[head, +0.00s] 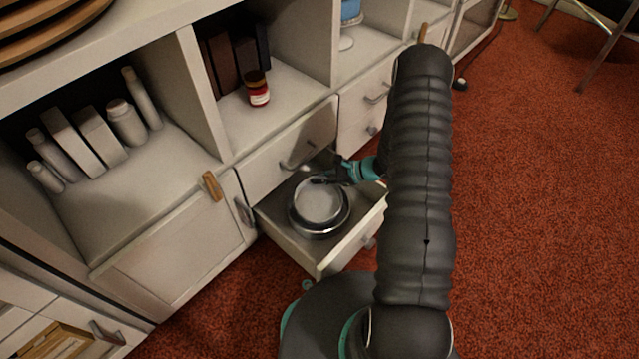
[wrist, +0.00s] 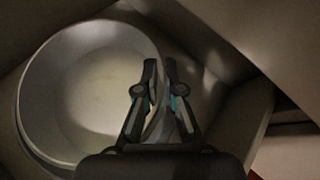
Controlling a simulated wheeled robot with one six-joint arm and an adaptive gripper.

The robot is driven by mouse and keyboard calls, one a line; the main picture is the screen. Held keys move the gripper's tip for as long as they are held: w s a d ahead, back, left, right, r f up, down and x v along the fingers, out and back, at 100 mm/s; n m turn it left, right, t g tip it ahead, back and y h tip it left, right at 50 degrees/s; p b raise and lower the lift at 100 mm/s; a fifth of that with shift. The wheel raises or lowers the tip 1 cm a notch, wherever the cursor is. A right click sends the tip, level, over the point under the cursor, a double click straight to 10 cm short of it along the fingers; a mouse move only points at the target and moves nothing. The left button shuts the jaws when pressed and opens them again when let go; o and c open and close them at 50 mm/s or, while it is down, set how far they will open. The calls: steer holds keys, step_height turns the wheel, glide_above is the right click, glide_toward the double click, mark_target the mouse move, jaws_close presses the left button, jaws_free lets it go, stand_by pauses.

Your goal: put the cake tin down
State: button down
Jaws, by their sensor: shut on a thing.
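The cake tin (head: 319,201) is a round, shallow, grey metal pan in the open drawer (head: 294,247). In the wrist view the tin (wrist: 85,95) fills the left half, with its open top facing the camera. My gripper (head: 322,181) reaches in from the right at the tin's far rim. In the wrist view my gripper (wrist: 157,105) is shut on the tin's right rim, one finger on each side of the wall. A second round rim shows just below the tin in the head view. I cannot tell whether the tin touches it or the drawer floor.
The drawer sticks out from a white cabinet (head: 186,240). Shelves above hold books and a red jar (head: 257,88); white bottles and boxes (head: 97,125) stand at the left. My arm crosses the right of the head view. Red carpet (head: 535,200) lies clear at right.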

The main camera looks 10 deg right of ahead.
mark_target(313, 185)
steer(key=shift+f, duration=1.3)
steer(key=shift+f+b, duration=0.35)
steer(key=shift+b, duration=0.1)
steer(key=c, duration=1.3)
jaws_free()
steer(key=shift+r, duration=0.1)
